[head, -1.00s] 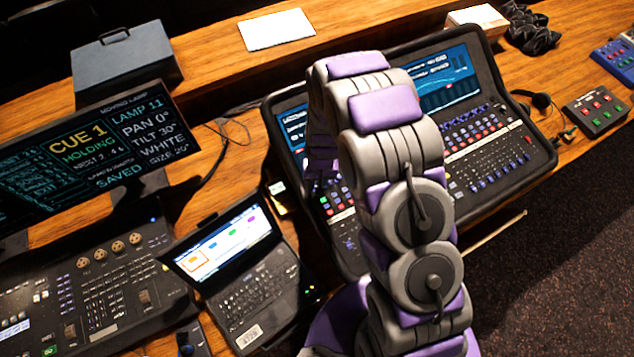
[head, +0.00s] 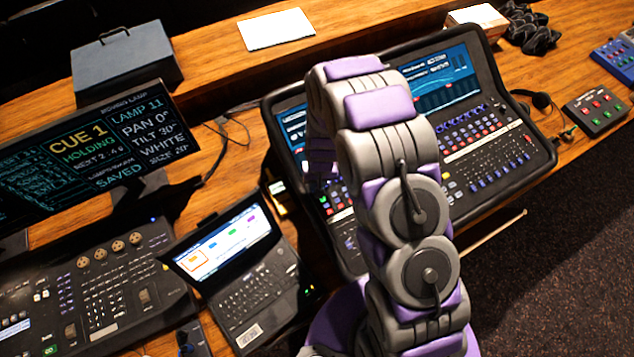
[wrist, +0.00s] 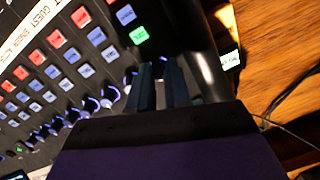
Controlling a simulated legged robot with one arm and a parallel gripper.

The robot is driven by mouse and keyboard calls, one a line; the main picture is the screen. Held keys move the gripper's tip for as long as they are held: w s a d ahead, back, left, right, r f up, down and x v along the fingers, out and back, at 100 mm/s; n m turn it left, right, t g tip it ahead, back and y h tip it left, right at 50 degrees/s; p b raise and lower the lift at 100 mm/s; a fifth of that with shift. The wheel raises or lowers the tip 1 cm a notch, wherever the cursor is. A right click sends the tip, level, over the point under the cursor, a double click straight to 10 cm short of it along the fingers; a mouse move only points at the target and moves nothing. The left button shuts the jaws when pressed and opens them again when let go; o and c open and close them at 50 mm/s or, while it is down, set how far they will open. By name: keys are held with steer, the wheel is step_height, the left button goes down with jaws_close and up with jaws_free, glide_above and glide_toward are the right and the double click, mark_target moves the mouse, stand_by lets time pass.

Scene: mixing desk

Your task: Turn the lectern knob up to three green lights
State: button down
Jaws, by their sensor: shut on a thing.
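The mixing desk (head: 541,160) stands behind my arm, with lit screens and rows of coloured buttons and knobs. In the wrist view, my gripper (wrist: 161,72) is at the desk's edge, its two dark fingers shut on a small knob at the end of a row of blue-lit knobs. The fingers hide almost all of the knob; only a blue glow shows by the tips. A green-lit button (wrist: 139,35) shows just beyond the fingertips. I cannot make out a column of level lights or how many are green. In the head view my arm hides the gripper.
A laptop (head: 250,290) and a lighting console (head: 100,285) with a monitor (head: 90,150) stand to the left. A small button box (head: 597,110) and headphones (head: 540,100) lie at the right. In the wrist view, bare wood and cables (wrist: 285,125) lie right of the desk.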

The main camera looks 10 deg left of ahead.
steer(key=shift+m, duration=0.3)
steer(key=shift+m+y+b, duration=0.3)
steer(key=shift+m, duration=2.5)
steer(key=c, duration=1.4)
jaws_free()
steer(key=shift+a, duration=0.1)
steer(key=shift+o, duration=0.2)
steer(key=shift+r, duration=0.1)
step_height(320, 180, up, 17)
steer(key=d, duration=0.2)
steer(key=shift+b, duration=0.4)
